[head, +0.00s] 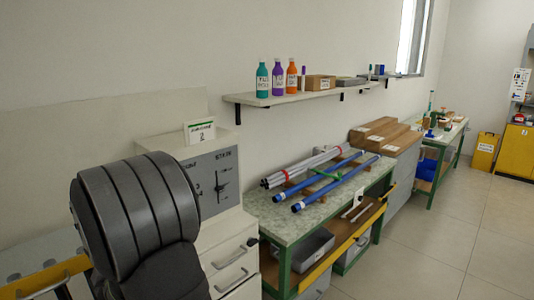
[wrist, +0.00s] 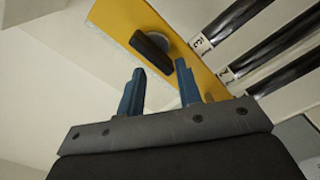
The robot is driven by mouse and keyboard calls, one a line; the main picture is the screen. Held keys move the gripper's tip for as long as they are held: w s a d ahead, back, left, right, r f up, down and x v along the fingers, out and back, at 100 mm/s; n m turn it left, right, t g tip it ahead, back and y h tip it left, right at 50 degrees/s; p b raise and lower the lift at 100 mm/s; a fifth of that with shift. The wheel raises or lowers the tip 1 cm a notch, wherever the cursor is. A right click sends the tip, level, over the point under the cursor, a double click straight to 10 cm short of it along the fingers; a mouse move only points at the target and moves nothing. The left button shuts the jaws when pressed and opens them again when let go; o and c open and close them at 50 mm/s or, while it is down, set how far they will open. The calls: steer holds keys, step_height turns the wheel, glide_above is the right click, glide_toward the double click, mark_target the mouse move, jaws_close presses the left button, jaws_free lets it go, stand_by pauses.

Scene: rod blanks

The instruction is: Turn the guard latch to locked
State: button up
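In the wrist view, a black latch handle (wrist: 151,46) sits on a round grey base on a yellow panel (wrist: 118,18). The handle lies at a slant, from upper left to lower right in the picture. My gripper (wrist: 160,67) has two blue fingers standing apart with nothing between them. The latch is just beyond the fingertips, and I see no contact. Any lock marking beside the latch is not visible. In the head view my dark arm fills the lower left, and the gripper and latch do not show there.
Several black bars with white number tags (wrist: 201,43) lie right of the yellow panel. In the head view a yellow bar (head: 45,278) shows behind my arm. A cabinet with a dial (head: 217,183) and a bench with blue rods (head: 320,186) stand to the right.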

steer(key=shift+m, duration=0.4)
steer(key=shift+c, duration=0.2)
